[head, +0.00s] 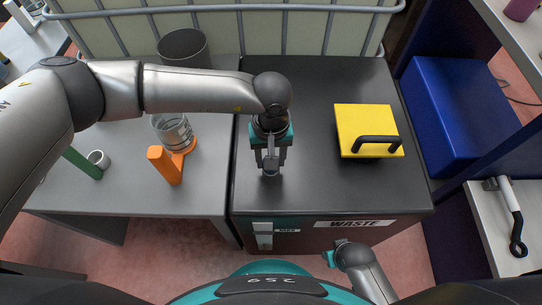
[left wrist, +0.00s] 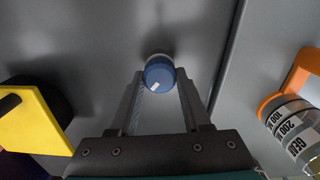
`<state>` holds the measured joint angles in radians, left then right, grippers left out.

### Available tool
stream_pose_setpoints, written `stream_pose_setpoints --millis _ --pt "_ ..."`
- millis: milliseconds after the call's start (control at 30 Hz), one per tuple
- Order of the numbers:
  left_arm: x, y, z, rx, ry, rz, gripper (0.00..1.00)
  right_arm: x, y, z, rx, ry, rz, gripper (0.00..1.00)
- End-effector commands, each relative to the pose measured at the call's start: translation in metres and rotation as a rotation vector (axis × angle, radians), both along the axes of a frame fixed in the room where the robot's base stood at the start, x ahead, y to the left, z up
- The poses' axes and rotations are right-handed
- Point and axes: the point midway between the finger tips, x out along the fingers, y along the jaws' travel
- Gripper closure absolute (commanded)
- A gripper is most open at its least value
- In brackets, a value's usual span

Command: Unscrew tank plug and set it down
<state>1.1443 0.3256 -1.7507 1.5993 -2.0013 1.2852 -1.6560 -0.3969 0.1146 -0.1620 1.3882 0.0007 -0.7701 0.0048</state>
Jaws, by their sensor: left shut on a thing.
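My left gripper (head: 270,165) reaches down over the black cabinet top (head: 310,190), near its left edge. It is shut on a small round blue-topped plug (left wrist: 159,72) with a white mark, seen between the fingertips in the left wrist view. In the head view the plug (head: 271,174) shows only as a small dark round shape at the fingertips. I cannot tell whether the plug touches the cabinet top. No tank opening is clearly visible. Part of my right arm shows at the bottom, near my right gripper (head: 338,249); its fingers are not clear.
A yellow lid (head: 362,122) with a black handle sits right of my left gripper. A marked glass jar (head: 174,131) and an orange item (head: 164,164) stand on the grey table at left. A blue box (head: 450,110) is at right. The cabinet front reads "WASTE".

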Motion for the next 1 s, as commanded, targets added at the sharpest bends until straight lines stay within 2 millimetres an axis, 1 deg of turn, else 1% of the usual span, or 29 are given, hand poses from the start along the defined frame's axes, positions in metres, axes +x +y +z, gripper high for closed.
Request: stream_pose_setpoints --millis 200,500,633,867,900,1000 --pt "-0.0015 0.0007 -0.0004 0.001 0.003 0.255 0.83 0.0 0.0001 0.0 0.0 0.0 0.0 0.5" --pt "-0.0019 0.0017 -0.0002 0.001 0.003 0.593 0.83 0.0 0.0001 -0.0001 0.0 0.0 0.0 0.5" --pt "-0.002 0.0019 0.0 0.001 0.003 0.667 0.83 0.0 0.0001 -0.0001 0.0 0.0 0.0 0.5" --pt "-0.0019 0.0018 0.0001 0.0 0.003 0.677 0.83 0.0 0.0001 -0.0001 0.0 0.0 0.0 0.5" --pt "-0.0019 0.0018 0.0001 0.0 0.003 0.676 0.5 0.0 0.0001 -0.0001 0.0 0.0 0.0 0.5" --pt "-0.0018 0.0017 0.0001 0.001 0.002 0.675 0.39 0.0 0.0001 0.0 0.0 0.0 0.0 0.5"
